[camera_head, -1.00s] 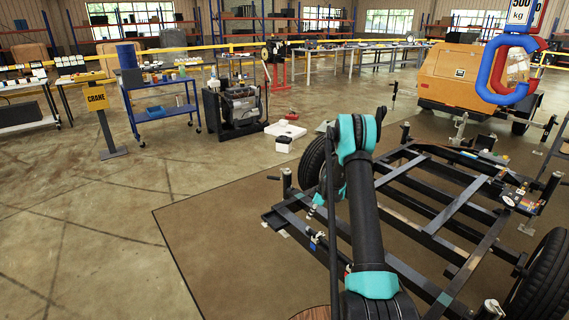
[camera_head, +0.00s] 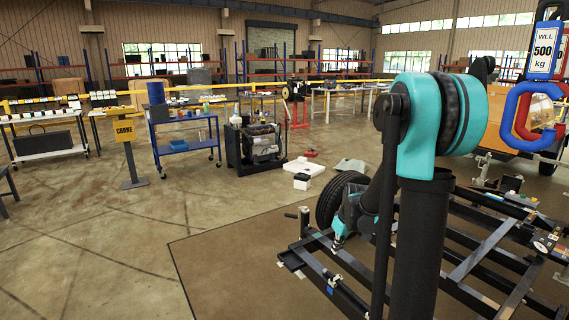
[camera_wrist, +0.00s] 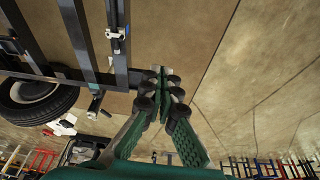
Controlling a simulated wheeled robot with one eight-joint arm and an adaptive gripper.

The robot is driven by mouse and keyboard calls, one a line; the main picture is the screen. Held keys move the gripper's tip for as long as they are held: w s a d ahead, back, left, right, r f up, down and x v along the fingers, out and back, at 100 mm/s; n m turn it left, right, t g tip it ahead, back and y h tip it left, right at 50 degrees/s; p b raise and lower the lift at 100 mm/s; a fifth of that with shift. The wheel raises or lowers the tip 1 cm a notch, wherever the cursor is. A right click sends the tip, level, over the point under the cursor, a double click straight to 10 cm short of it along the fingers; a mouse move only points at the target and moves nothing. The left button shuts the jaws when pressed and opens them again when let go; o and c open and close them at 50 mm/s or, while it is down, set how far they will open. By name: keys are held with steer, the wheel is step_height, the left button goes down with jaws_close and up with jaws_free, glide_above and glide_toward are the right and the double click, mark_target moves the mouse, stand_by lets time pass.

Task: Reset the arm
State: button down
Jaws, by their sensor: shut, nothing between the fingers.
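My arm stands on the right side of the head view, its large teal and black elbow joint raised high over the trailer frame. My gripper (camera_wrist: 165,90) shows in the wrist view with its green fingers and black pads drawn together. Nothing is between the fingertips. In the wrist view it lies over the bare floor beside the edge of the dark frame. In the head view my arm hides part of the frame, and I cannot make out the fingertips clearly there.
The trailer frame (camera_head: 468,262) stands on a brown mat (camera_head: 225,265), with a tyre (camera_wrist: 38,98) near my gripper. A hoist hook block (camera_head: 542,48) hangs at right. An engine unit (camera_head: 254,146), blue cart (camera_head: 186,146) and crane sign post (camera_head: 128,150) stand farther back.

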steer(key=s+m+t+h, duration=0.1)
steer(key=s+m, duration=0.4)
steer(key=s, duration=1.8)
steer(key=shift+d+m, duration=0.25)
steer(key=shift+m, duration=0.15)
steer(key=shift+f, duration=0.1)
